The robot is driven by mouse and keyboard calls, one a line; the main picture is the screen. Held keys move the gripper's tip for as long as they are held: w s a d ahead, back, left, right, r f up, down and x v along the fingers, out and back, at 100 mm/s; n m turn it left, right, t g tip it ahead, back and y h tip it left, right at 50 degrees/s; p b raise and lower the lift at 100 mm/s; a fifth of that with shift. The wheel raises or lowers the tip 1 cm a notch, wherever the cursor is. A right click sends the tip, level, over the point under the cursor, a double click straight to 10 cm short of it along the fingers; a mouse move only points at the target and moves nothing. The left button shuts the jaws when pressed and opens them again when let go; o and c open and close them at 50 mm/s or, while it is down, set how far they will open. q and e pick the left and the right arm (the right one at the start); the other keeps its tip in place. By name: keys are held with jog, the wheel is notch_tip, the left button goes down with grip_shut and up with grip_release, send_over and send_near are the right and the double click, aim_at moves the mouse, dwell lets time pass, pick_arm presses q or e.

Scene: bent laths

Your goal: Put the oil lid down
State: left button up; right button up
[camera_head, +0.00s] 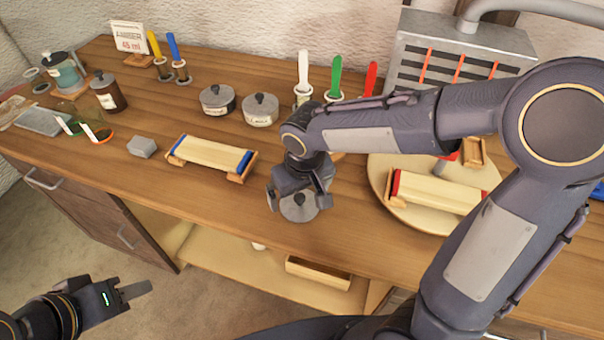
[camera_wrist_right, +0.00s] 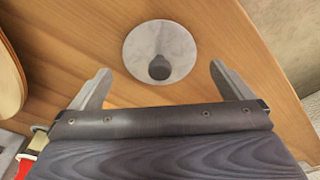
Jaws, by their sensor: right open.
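A round grey lid with a dark knob (camera_head: 299,207) lies flat on the wooden worktop near its front edge. It also shows in the right wrist view (camera_wrist_right: 180,45), knob towards me. My right gripper (camera_head: 300,202) is open above the lid and points down at it. In the wrist view its fingers (camera_wrist_right: 160,70) are spread wide on either side, apart from the lid. My left gripper (camera_head: 134,292) is low at the left, off the worktop and empty; its finger gap cannot be made out.
Two lidded grey pots (camera_head: 260,110) stand behind. A lath in a blue-ended holder (camera_head: 211,154) lies left of the lid. A round board (camera_head: 383,180) with another lath holder is to the right. Coloured-handled brushes (camera_head: 336,78) stand at the back. Bare worktop lies left of the lid.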

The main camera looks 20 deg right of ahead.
aim_at(303, 210)
notch_tip(303, 210, up, 10)
jog(key=s, duration=0.2)
jog(key=s+d+f+m+t+y, duration=0.3)
jog(key=s+d, duration=0.6)
jog(key=s, duration=0.5)
jog(key=shift+m+t+p, duration=0.4)
jog(key=shift+m, duration=0.1)
jog(key=shift+d, duration=0.1)
jog(key=shift+r, duration=0.15)
